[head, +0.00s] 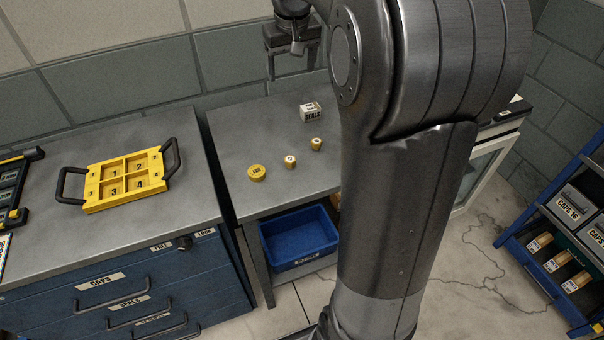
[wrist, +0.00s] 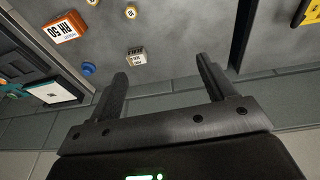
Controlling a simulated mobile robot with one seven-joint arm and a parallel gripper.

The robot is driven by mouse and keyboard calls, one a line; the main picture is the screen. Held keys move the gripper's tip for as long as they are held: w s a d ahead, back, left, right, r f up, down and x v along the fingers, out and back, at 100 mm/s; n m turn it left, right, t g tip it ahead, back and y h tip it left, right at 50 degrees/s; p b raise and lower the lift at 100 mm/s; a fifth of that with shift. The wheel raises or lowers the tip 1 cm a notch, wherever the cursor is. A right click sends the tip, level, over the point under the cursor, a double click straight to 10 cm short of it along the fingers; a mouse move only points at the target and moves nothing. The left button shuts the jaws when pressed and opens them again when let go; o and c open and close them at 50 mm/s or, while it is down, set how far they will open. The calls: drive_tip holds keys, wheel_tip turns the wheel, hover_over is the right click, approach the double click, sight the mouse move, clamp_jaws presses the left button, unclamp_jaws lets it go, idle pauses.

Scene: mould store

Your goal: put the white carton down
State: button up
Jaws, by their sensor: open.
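The white carton (head: 311,112), with SEALS printed on its side, stands on the grey bench (head: 240,140) near the back, just left of my arm. It also shows in the wrist view (wrist: 135,57), upside down, beyond the tip of my left finger. My gripper (head: 288,62) is raised behind and above the bench, up and to the left of the carton in the head view. In the wrist view my gripper (wrist: 162,76) has its two fingers wide apart with nothing between them. The carton is apart from both fingers.
An orange-and-white box (wrist: 65,27) and a blue knob (wrist: 88,68) show in the wrist view. A yellow tray (head: 125,180) lies on the left cabinet. A blue bin (head: 300,238) sits below.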

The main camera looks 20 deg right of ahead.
drive_tip(key=s+a+f+t, duration=0.1)
drive_tip(key=s+a, duration=0.2)
drive_tip(key=s, duration=0.6)
drive_tip(key=s+a+f+t, duration=0.1)
drive_tip(key=s+a+f, duration=0.1)
drive_tip(key=s, duration=0.7)
drive_tip(key=s+a+f+t, duration=0.1)
drive_tip(key=s+a, duration=0.3)
drive_tip(key=s, duration=0.5)
drive_tip(key=shift+s+f, duration=0.25)
drive_tip(key=shift+s, duration=0.15)
